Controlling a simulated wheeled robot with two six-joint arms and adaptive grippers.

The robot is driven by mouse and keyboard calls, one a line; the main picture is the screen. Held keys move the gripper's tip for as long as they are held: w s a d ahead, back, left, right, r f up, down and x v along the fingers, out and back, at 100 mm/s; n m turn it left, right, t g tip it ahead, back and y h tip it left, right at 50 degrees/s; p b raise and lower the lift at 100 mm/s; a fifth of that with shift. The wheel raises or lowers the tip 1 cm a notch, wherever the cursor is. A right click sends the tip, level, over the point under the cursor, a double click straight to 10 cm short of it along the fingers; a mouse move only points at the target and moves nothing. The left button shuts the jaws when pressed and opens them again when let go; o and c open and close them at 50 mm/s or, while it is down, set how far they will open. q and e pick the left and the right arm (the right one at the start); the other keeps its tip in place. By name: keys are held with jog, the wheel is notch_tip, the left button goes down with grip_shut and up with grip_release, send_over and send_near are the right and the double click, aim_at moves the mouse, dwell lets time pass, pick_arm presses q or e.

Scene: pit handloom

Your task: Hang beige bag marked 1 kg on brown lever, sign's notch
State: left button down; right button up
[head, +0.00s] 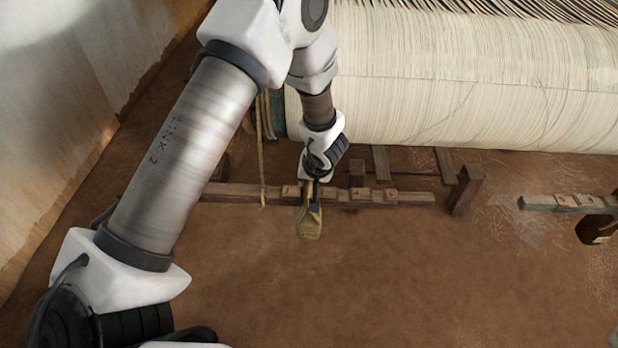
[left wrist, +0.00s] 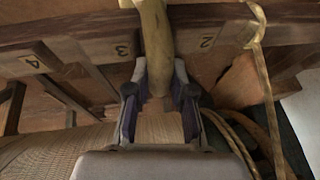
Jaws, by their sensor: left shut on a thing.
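A beige bag (head: 310,224) hangs from my left gripper (head: 312,186), which is shut on its upper part. I cannot read a weight mark on it. In the left wrist view the bag's tan upper part (left wrist: 155,45) rises between the fingers (left wrist: 158,95). The brown lever (head: 400,198) runs left to right behind the bag in the head view, with several notched blocks along it. In the left wrist view the lever (left wrist: 80,47) carries tags 4, 3 and 2, and the bag crosses it between 3 and 2. I cannot tell whether they touch. My right gripper is out of view.
A cord (head: 262,150) drops to the lever left of my gripper. The wide warp roll (head: 470,80) lies behind. A wooden post (head: 466,190) stands near the lever's right end. Another, greenish lever (head: 565,203) is at far right. The floor in front is clear.

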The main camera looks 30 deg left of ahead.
pick_arm(q)
jog(key=c, duration=0.9)
grip_release()
jog(key=shift+f, duration=0.1)
jog(key=shift+c, duration=0.2)
jog(key=shift+s, duration=0.1)
jog(key=v, duration=1.2)
jog(key=s+a+f+m+g+p, duration=0.2)
jog(key=s+f+m+g+p, duration=0.25)
jog(key=s, duration=0.75)
jog(key=s+a+f+m+g+p, duration=0.1)
jog(key=s+f+m+p, duration=0.2)
jog(key=s+f+p, duration=0.6)
jog(key=s+d+n+t+h+b, duration=0.2)
jog(key=s+d+h, duration=0.2)
jog(key=d, duration=0.3)
jog(key=shift+s+d+r+t, duration=0.25)
jog(key=shift+d+t, duration=0.1)
